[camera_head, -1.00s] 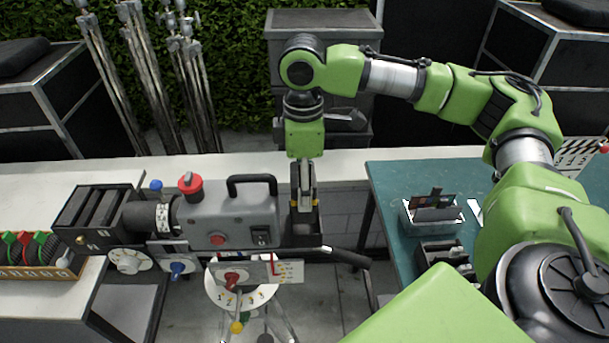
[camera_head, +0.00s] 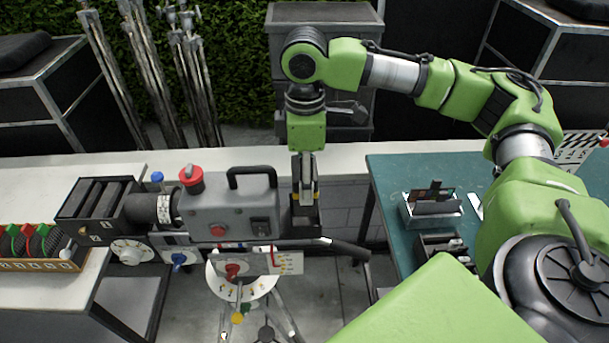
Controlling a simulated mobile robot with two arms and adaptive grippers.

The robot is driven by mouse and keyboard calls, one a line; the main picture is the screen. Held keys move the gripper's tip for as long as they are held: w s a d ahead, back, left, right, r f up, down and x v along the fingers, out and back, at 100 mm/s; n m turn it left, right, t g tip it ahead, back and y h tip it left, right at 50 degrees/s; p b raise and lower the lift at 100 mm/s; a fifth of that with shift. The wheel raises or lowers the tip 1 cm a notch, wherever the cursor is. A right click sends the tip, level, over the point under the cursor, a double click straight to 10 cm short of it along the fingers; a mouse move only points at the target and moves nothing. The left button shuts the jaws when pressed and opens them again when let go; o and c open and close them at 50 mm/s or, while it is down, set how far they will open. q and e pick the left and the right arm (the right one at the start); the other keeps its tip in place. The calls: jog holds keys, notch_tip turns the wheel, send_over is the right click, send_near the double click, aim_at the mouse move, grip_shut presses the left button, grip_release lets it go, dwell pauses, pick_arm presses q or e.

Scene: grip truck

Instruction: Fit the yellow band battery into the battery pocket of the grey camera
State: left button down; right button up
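The grey camera (camera_head: 215,212) stands at left centre, with a black handle on top and a lens pointing left. A dark, box-like battery pocket (camera_head: 302,224) is at its right-hand rear end. My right gripper (camera_head: 303,192) points straight down over this pocket. Its fingers appear shut on the yellow band battery (camera_head: 315,197); small patches of yellow show on both sides of the fingers. The battery's lower part is hidden in or behind the dark pocket, so I cannot tell how deep it sits. My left gripper is not in view.
A teal table (camera_head: 390,180) on the right holds a grey bin (camera_head: 432,222) and a darker holder (camera_head: 443,246). A tray of coloured discs (camera_head: 40,265) lies at the left. A black handle bar (camera_head: 345,247) extends right below the pocket. Tripod legs stand below the camera.

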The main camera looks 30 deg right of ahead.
jog(key=shift+f, duration=0.25)
dwell(0.4)
jog(key=shift+f, duration=0.35)
dwell(0.4)
jog(key=shift+f, duration=1.25)
jog(key=shift+f, duration=0.25)
jog(key=shift+f+b, duration=0.3)
jog(key=shift+f, duration=0.05)
jog(key=shift+f, duration=0.35)
jog(key=o, duration=1.5)
